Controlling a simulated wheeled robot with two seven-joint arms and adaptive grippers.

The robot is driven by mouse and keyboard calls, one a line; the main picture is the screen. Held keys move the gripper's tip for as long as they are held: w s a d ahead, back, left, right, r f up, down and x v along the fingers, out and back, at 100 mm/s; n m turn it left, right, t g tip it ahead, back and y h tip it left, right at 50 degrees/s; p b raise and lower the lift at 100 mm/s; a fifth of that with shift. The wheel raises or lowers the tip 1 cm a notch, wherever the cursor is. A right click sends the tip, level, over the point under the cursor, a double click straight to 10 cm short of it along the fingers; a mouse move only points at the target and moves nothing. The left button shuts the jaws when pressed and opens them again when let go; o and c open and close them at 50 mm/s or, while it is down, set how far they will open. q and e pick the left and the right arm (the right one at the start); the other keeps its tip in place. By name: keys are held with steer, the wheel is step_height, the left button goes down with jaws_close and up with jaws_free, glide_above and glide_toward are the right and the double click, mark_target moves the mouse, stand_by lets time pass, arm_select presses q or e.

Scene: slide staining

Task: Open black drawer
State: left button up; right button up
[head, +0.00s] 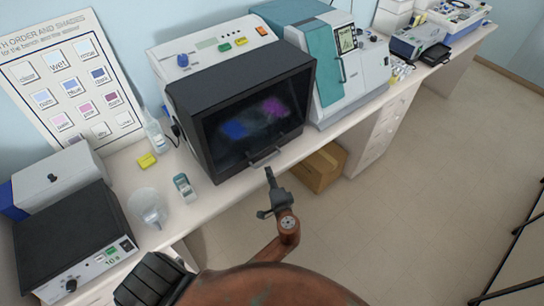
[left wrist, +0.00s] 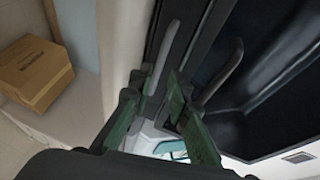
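The black drawer unit (head: 253,112) stands on the bench with a glossy dark front that shows blurred blue and magenta patches. A grey bar handle (head: 263,160) sits at its lower front edge. My left gripper (head: 267,191) is in front of and just below this handle, its fingers spread apart. In the left wrist view, the green-linked fingers of the left gripper (left wrist: 157,85) are apart near a grey bar beside the dark front (left wrist: 265,75). I cannot tell whether they touch the bar. My right gripper is not in view.
A cardboard box (head: 320,168) lies on the floor under the bench. A teal and white machine (head: 330,65) stands right of the black unit. A small bottle (head: 185,188), a glass jar (head: 148,206) and a dark-topped device (head: 75,240) stand to the left.

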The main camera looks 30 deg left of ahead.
mark_target(266, 161)
arm_select(q)
steer(key=x, duration=0.3)
steer(key=shift+r, duration=0.15)
steer(key=x, duration=0.4)
steer(key=shift+w+p, duration=0.35)
steer(key=shift+w+a, duration=0.2)
steer(key=shift+a, duration=0.05)
steer(key=shift+c, duration=0.4)
jaws_close()
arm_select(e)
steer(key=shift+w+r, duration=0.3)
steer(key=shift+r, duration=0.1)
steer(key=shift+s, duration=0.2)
